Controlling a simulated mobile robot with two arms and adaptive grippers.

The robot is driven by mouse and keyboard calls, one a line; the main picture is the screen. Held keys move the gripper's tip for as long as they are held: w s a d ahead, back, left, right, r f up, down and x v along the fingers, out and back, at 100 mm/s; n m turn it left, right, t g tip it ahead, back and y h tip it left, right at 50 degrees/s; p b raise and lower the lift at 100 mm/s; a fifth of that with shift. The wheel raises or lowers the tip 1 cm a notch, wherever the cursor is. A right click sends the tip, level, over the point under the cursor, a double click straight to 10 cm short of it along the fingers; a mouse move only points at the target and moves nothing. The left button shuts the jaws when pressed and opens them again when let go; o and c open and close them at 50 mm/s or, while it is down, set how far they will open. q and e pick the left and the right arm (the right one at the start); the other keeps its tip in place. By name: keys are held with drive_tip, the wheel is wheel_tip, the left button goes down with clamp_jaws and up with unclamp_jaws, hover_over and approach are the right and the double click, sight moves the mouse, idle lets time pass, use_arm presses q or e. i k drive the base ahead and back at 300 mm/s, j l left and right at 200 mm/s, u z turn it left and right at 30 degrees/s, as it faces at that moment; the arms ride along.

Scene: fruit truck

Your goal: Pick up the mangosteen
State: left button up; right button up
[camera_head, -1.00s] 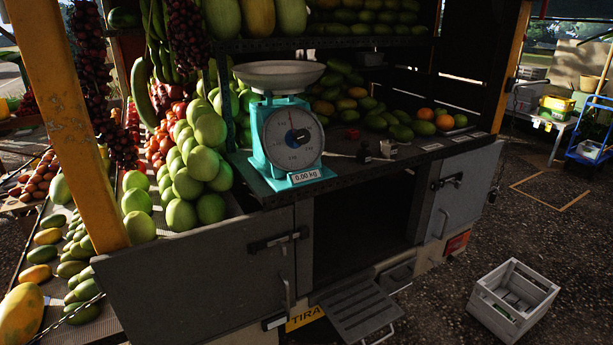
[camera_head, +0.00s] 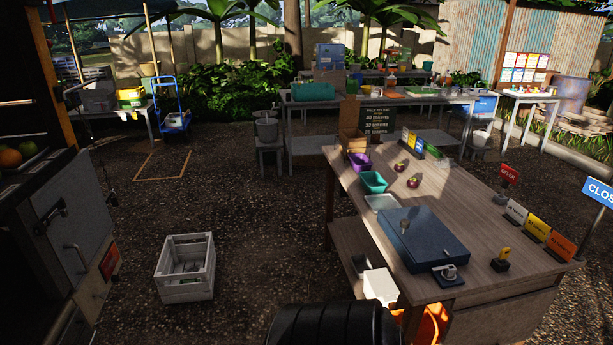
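Two small dark purple-red round fruits with pale tops, which look like mangosteens, sit on the wooden table: one farther back (camera_head: 401,166) and one slightly nearer (camera_head: 413,182). They are apart from each other, to the right of a purple bowl (camera_head: 359,162) and a teal bowl (camera_head: 374,182). Neither gripper is in view. A black rounded part, which looks like part of my own arm, shows at the bottom centre, well short of the fruits.
A dark blue box (camera_head: 422,240) lies on the near part of the wooden table (camera_head: 480,235), behind it a clear tray (camera_head: 382,203). Small signs (camera_head: 534,228) line the right edge. A white crate (camera_head: 186,268) stands on the ground at left. Open gravel lies between truck and table.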

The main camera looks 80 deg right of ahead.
sight(412, 182)
drive_tip(key=z, duration=3.9)
drive_tip(key=j+z, duration=1.45)
drive_tip(key=k+j+z, duration=0.25)
drive_tip(key=j+z, duration=0.2)
